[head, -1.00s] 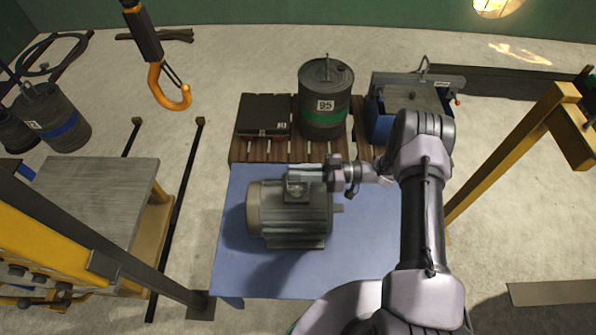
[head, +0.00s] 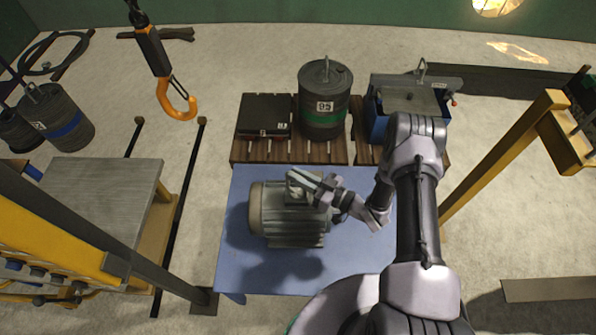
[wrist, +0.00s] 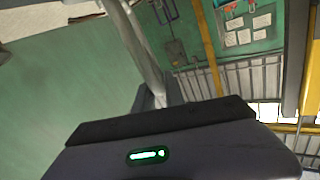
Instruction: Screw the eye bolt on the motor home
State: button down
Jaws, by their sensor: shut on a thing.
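The grey motor (head: 290,222) lies on the blue-topped table in the head view, its ribbed body lengthwise and its rounded end to the left. My gripper (head: 299,179) is at the top of the motor, reaching in from the right with its fingers pointing up and left. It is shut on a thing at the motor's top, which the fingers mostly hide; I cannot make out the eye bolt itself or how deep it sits.
An orange crane hook (head: 176,101) hangs at the upper left, apart from the motor. A pallet (head: 290,150) behind the table bears a black case (head: 264,114), a drum marked 95 (head: 324,100) and a blue machine (head: 378,122). Bare blue tabletop (head: 345,265) lies around the motor.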

jog(key=m+t+h+p, duration=0.2)
jog(key=t, duration=0.1)
jog(key=m+t+h+p, duration=0.1)
jog(key=shift+s+a+r+m+h, duration=0.2)
jog(key=shift+s+r+m+h, duration=0.05)
jog(key=shift+r+m+h, duration=0.05)
jog(key=m+t+h+p, duration=0.2)
jog(key=m+h+p, duration=0.1)
jog(key=p, duration=0.3)
jog(key=m+t+h+p, duration=0.2)
jog(key=h+p, duration=0.3)
jog(key=p, duration=0.1)
jog(key=shift+a+r+m, duration=0.15)
jog(key=shift+m, duration=0.25)
jog(key=shift+w+f+m+t+h+p, duration=0.1)
jog(key=shift+f+m+t+h+p, duration=0.1)
jog(key=shift+m+h+p, duration=0.65)
jog(key=shift+w+f+m+t+h+p, duration=0.15)
jog(key=shift+m+h+p, duration=0.3)
jog(key=shift+h, duration=0.8)
jog(key=shift+s, duration=0.1)
jog(key=c, duration=1.5)
grip_release()
jog(key=shift+o, duration=0.2)
jog(key=shift+f, duration=0.1)
